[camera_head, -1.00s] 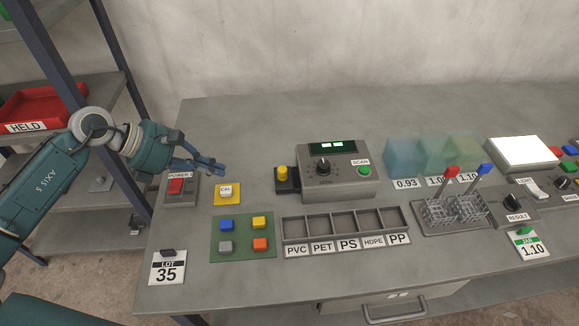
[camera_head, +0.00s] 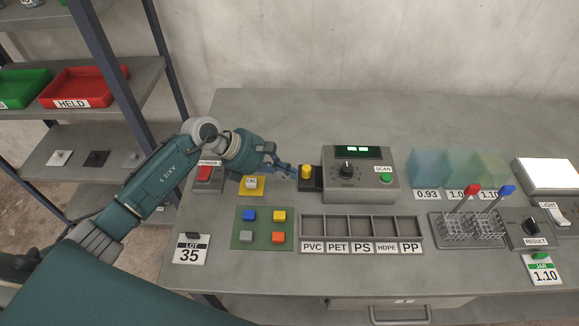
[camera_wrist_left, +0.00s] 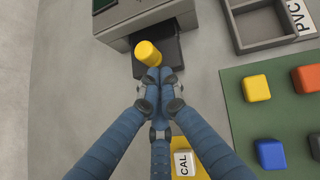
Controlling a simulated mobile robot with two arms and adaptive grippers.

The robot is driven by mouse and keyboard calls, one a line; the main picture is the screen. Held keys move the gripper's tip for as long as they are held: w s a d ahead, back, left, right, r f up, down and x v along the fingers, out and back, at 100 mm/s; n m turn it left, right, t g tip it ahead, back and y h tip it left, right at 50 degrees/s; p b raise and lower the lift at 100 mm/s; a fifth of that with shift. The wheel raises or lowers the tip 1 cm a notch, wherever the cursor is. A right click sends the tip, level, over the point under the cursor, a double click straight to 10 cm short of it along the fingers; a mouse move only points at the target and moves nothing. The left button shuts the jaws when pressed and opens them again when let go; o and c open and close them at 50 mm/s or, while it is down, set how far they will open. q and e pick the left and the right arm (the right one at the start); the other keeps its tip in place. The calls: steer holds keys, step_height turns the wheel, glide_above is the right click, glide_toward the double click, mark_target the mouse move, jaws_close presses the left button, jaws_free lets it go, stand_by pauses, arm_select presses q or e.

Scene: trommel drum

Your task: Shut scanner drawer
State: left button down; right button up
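The grey scanner (camera_head: 360,178) has a dark display, a black knob and a green SCAN button. I cannot tell whether the tips touch the drawer. My right gripper is out of view.
A green mat (camera_head: 263,229) with coloured cubes and a labelled sorting tray (camera_head: 362,247) sit in front. The bench behind the scanner is clear.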

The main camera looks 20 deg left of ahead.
mark_target(304, 174)
arm_select(q)
steer(key=shift+w+d, duration=0.15)
steer(key=shift+d, duration=0.1)
steer(key=shift+w+d+b, duration=0.2)
steer(key=shift+d+b, duration=0.1)
steer(key=shift+d, duration=0.35)
steer(key=shift+w+d+b, duration=0.15)
steer(key=shift+d+b, duration=0.1)
steer(key=shift+d, duration=0.4)
steer(key=shift+a+f, duration=0.1)
